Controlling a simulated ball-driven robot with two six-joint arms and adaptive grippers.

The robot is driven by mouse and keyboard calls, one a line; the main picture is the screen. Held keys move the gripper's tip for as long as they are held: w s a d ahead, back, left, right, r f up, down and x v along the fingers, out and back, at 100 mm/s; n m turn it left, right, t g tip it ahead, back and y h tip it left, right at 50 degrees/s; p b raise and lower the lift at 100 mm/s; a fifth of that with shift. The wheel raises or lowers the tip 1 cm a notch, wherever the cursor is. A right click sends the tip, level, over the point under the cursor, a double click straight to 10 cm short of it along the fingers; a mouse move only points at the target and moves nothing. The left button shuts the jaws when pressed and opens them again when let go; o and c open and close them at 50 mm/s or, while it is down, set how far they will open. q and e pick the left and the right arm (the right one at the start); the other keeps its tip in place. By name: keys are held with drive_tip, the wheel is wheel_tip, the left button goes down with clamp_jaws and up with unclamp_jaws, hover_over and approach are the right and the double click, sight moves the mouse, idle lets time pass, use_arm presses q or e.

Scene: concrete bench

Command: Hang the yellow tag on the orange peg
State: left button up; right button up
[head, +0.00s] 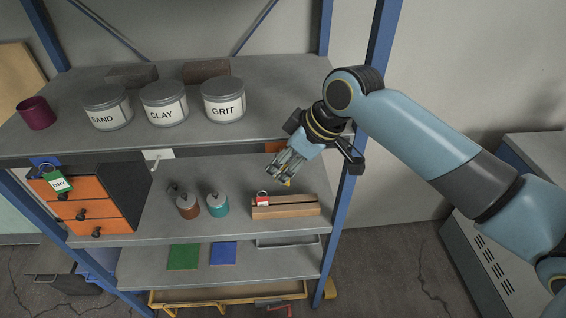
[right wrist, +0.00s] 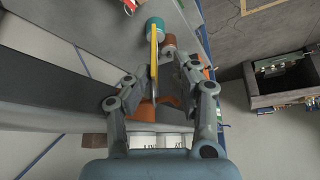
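The yellow tag (head: 287,183) shows as a small patch just below the right gripper (head: 280,172) in the head view. In the right wrist view the tag (right wrist: 153,52) is a thin strip, seen nearly edge-on, between the fingers of the right gripper (right wrist: 160,68). The right gripper is shut on it and holds it in the air in front of the shelf. The orange peg's plate (head: 273,147) shows on the upper shelf's front edge, just above and left of the gripper. My left gripper is out of view.
A white plate with a peg (head: 158,155) and a green DRY tag (head: 58,182) are farther left. Below the gripper, a red tag (head: 263,200) rests against a wooden block (head: 295,208). Bottles (head: 218,204) stand left. A blue post (head: 360,150) rises right.

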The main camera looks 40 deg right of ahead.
drive_tip(key=shift+w+d+r, duration=0.1)
drive_tip(key=shift+d, duration=0.05)
drive_tip(key=shift+d+r, duration=0.2)
drive_tip(key=shift+r, duration=0.3)
drive_tip(key=v, duration=0.7)
drive_tip(key=shift+s+a, duration=0.2)
drive_tip(key=shift+s, duration=0.1)
drive_tip(key=shift+f, duration=0.2)
